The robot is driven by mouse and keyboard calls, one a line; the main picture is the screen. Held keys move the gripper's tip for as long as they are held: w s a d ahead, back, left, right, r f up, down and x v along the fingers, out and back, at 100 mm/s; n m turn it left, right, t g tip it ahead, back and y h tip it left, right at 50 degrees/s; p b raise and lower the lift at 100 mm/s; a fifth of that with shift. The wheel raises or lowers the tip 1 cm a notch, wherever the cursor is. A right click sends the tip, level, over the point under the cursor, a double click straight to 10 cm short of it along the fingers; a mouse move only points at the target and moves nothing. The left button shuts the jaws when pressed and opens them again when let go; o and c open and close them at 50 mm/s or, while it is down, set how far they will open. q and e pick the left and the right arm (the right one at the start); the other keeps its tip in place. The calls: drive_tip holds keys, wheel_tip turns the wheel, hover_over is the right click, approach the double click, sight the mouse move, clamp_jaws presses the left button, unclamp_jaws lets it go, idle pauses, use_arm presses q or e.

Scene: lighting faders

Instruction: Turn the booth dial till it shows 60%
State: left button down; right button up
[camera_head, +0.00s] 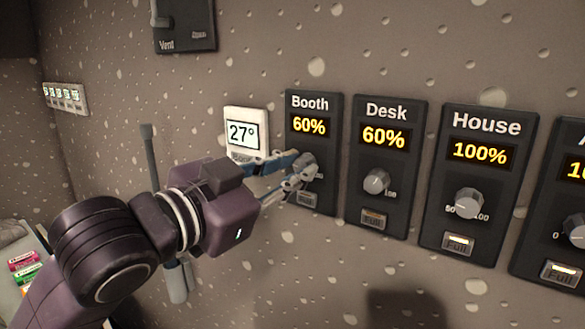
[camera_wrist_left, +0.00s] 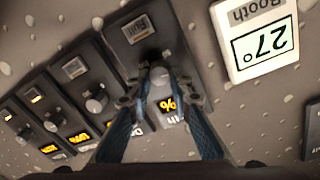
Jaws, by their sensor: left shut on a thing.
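The booth panel (camera_head: 314,108) is a dark plate on the wall whose yellow display reads 60%. My left gripper (camera_head: 303,170) is at this panel, with its fingers shut on the booth dial. The dial is mostly hidden by the fingers in the head view; in the left wrist view the grey booth dial (camera_wrist_left: 159,76) shows between the fingertips of the left gripper (camera_wrist_left: 160,98). The Full button (camera_head: 306,198) sits below the dial. My right gripper is in neither view.
The Desk panel (camera_head: 386,112), reading 60%, and the House panel (camera_head: 487,123), reading 100%, stand to the right, with another panel at the edge. A white thermostat (camera_head: 245,133) showing 27° is close on the left. A Vent panel (camera_head: 184,40) is above.

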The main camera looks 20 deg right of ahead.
use_arm(q)
drive_tip(key=c, duration=1.7)
unclamp_jaws()
drive_tip(key=shift+f, duration=0.1)
drive_tip(key=shift+c, duration=0.2)
drive_tip(key=shift+a, duration=0.1)
drive_tip(key=v, duration=1.1)
drive_tip(key=shift+s+a, duration=0.25)
drive_tip(key=shift+a, duration=0.1)
